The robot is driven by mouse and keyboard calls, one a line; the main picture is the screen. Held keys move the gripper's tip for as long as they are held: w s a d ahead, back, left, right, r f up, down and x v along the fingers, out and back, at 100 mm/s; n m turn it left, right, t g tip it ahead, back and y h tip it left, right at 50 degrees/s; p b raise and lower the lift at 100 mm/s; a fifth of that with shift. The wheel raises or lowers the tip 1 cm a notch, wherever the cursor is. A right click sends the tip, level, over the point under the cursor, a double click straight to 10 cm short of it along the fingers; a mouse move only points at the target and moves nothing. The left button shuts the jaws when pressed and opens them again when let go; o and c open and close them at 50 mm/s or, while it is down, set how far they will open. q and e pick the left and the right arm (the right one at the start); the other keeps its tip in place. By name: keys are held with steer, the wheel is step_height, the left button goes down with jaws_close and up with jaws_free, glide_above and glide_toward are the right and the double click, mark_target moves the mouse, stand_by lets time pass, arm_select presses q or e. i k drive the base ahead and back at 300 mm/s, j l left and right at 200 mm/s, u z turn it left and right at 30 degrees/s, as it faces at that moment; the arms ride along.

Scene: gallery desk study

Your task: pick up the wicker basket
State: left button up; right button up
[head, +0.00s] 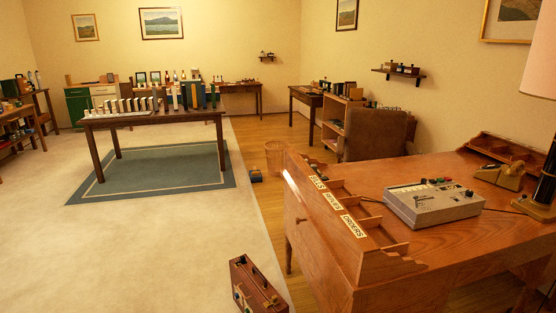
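A wicker basket (275,157) stands upright on the wooden floor near the middle of the head view. It is a small, round, tan-brown basket, just beyond the left end of the large desk and beside the edge of the pale carpet. The desk's raised corner hides a little of its lower right side. I cannot see what is inside it. Neither of my grippers shows in the head view.
The large wooden desk (425,240) with a grey machine (434,203) fills the right. A brown case (256,285) stands on the carpet in front. A small dark object (255,176) lies near the basket. The pale carpet (150,240) is mostly clear.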

mark_target(273, 169)
steer(key=i+j+u, duration=0.55)
steer(key=i+u, duration=0.4)
steer(key=i+j+u, duration=0.2)
steer(key=i, duration=0.65)
steer(key=i+j+u, duration=0.15)
steer(key=i, duration=0.65)
steer(key=i+l+z, duration=0.1)
steer(key=i+z, duration=0.15)
steer(key=i, duration=0.45)
steer(key=i+z, duration=0.3)
steer(key=i, duration=0.35)
steer(key=i+j+z, duration=0.25)
steer(key=i, duration=0.45)
steer(key=i+l+z, duration=0.25)
steer(key=i+z, duration=0.6)
steer(key=i, duration=0.2)
steer(key=i+z, duration=0.4)
steer(key=i, duration=0.2)
steer(key=i+j+z, duration=0.3)
steer(key=i+z, duration=0.15)
steer(key=i, duration=0.05)
